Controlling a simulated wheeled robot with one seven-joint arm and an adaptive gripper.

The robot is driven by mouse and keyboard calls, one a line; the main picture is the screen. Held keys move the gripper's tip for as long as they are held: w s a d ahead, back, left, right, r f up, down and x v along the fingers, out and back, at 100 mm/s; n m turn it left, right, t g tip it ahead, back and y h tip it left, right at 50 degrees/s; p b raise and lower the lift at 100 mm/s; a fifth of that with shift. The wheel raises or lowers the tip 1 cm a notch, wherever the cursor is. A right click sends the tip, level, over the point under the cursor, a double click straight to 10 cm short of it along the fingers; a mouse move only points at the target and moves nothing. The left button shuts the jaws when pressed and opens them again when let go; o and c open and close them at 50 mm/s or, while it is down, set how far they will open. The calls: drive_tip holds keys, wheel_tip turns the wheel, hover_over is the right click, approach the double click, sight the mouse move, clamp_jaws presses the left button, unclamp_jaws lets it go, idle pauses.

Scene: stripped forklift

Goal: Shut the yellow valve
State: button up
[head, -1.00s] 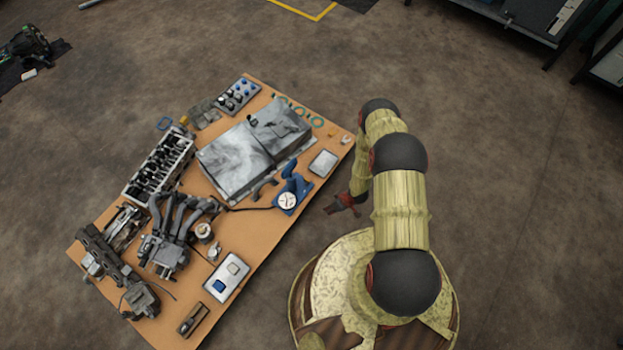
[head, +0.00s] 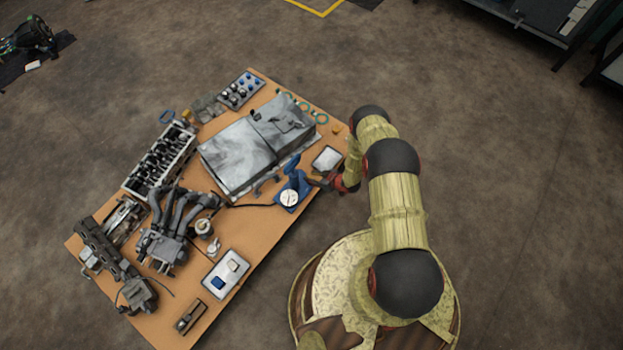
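I cannot make out a yellow valve for certain. A small yellow-orange piece (head: 337,128) sits at the board's right corner, too small to identify. A blue fixture with a round white gauge (head: 289,197) stands near the board's right edge. My gripper (head: 318,182), dark with red parts, is at that edge, just right of the blue fixture and below a small silver tray. Whether it touches the fixture, and whether its fingers are open or shut, is too small to tell. My arm hides part of the area behind it.
The orange-brown board (head: 262,240) carries a large grey metal cover (head: 250,150), an engine head (head: 160,160), a pipe manifold (head: 170,235), a silver tray (head: 327,159) and another tray (head: 226,275). Open floor lies right of the board. Dark shelving (head: 530,30) stands at the upper right.

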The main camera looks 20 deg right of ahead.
drive_tip(key=shift+w+a+f, duration=0.2)
drive_tip(key=shift+w+f, duration=0.1)
drive_tip(key=shift+f, duration=0.05)
drive_tip(key=shift+c, duration=0.2)
clamp_jaws()
drive_tip(key=shift+w, duration=0.1)
